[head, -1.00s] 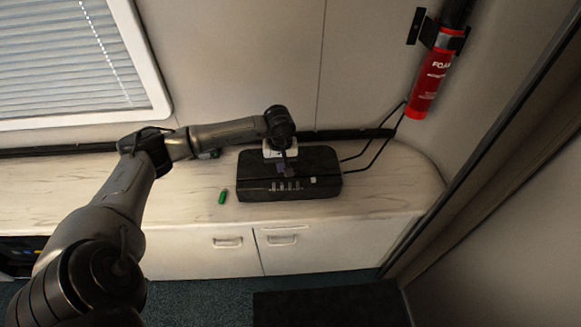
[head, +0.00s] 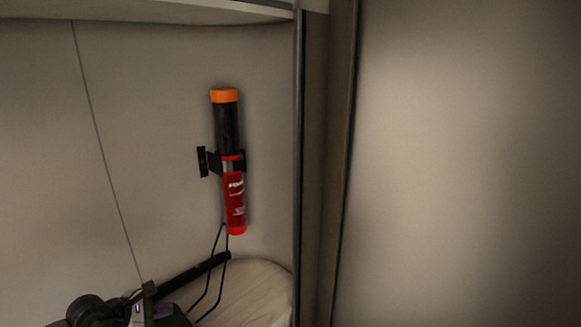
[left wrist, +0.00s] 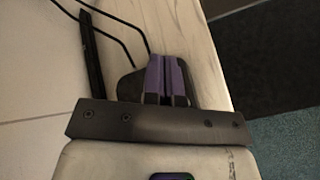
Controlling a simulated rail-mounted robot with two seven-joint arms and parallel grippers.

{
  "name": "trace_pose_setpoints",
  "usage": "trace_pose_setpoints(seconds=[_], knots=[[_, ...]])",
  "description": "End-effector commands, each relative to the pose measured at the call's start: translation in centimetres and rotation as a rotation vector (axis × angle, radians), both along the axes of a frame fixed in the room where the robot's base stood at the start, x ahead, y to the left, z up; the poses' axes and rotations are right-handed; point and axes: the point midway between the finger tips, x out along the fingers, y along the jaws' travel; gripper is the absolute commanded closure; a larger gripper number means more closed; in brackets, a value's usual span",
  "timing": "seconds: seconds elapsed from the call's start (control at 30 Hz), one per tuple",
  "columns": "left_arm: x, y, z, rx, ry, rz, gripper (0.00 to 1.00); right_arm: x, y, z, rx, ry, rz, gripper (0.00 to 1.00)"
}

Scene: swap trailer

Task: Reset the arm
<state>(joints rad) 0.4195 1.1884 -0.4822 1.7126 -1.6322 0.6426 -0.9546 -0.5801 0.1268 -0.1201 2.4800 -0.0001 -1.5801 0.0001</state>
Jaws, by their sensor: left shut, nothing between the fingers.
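My left gripper (head: 141,309) and part of my left arm show at the bottom left of the head view. In the left wrist view its two purple-lined fingers (left wrist: 167,78) are pressed together with nothing between them. A dark object (left wrist: 127,88) shows beside and behind the fingers there, mostly hidden by the gripper. My right gripper is in neither view.
A red and black foam extinguisher (head: 234,200) with an orange cap hangs on the wall. Black cables (head: 213,275) run below it to the pale countertop (head: 262,285). A vertical post (head: 299,150) stands to the right. Dark floor (left wrist: 265,60) lies beyond the counter edge.

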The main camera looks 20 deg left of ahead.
Motion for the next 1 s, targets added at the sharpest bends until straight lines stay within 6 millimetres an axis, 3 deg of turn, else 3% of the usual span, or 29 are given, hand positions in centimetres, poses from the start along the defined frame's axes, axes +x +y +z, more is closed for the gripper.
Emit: trace_pose_setpoints(seconds=[0.1, 0.2, 0.4, 0.5, 0.57, 0.67, 0.77, 0.87, 0.9, 1.0], knots=[[1.6, -2.0, 4.8, -0.337, -0.141, 0.121, 1.00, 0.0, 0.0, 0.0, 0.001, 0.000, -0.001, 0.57], [2.3, -2.7, 9.4, -0.645, -0.243, 0.215, 1.00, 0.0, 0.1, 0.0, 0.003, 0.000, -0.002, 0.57], [2.0, -2.4, 17.2, -1.315, -0.392, 0.378, 1.00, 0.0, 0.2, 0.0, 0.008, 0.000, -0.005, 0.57], [1.3, -1.5, 19.4, -1.670, -0.428, 0.465, 1.00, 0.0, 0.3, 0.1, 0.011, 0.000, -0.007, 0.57], [0.7, -1.0, 19.8, -1.881, -0.435, 0.530, 1.00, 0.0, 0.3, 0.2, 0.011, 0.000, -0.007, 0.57], [-0.5, -0.4, 18.7, -2.221, -0.417, 0.681, 1.00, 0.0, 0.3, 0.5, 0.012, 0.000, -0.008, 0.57], [-2.1, -0.7, 15.4, -2.529, -0.363, 0.909, 1.00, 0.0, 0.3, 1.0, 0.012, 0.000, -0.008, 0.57], [-4.9, -2.8, 10.0, -2.763, -0.260, 1.265, 1.00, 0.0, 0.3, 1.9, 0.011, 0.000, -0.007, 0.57], [-6.3, -4.2, 7.7, 2.781, 0.199, -1.414, 1.00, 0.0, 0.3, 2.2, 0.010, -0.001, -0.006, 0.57], [-10.1, -8.3, 3.0, 2.473, 0.016, -1.577, 1.00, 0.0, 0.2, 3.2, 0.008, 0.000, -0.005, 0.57]])
